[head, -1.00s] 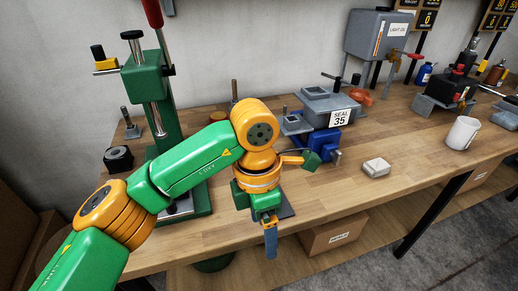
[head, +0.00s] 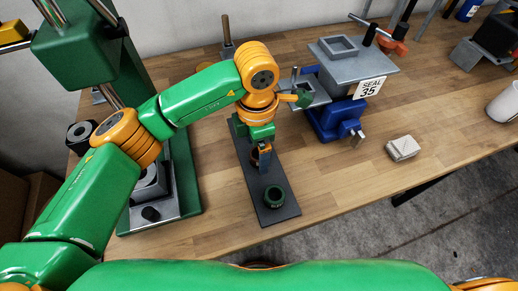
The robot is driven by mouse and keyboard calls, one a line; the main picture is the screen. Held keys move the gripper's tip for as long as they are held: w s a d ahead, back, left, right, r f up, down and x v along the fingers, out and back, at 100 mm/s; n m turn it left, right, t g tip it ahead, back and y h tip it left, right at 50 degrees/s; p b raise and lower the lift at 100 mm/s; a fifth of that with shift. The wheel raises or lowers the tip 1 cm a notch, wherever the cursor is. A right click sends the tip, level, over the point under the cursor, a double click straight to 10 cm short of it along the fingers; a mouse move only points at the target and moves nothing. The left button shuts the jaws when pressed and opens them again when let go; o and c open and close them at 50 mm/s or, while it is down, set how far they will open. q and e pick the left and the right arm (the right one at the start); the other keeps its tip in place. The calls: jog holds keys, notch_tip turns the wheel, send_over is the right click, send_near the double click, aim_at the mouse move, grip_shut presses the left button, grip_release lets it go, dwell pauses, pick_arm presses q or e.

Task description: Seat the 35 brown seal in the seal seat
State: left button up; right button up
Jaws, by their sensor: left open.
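A grey block (head: 358,64) labelled SEAL 35 sits on a blue vise (head: 333,119) at the back right of centre. It has a square recess on top, and a smaller square cup stands at its left. I cannot make out a brown seal for certain. A dark strip plate (head: 279,214) lies on the bench and carries a dark green ring (head: 274,195) at its near end. My left gripper (head: 263,163) points down over the plate, just behind the ring, jaws open. The plate under its fingertips is partly hidden. My right gripper is not in view.
A green press (head: 183,170) stands left of the plate. A small pale block (head: 403,148) and a white cup (head: 504,103) are on the right. The bench front between plate and pale block is clear. My own green body fills the bottom edge.

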pick_arm(q)
jog(key=shift+w+f, duration=0.4)
jog(key=shift+f, duration=0.3)
jog(key=shift+s+r, duration=0.1)
jog(key=shift+s, duration=0.05)
jog(key=c, duration=1)
grip_shut()
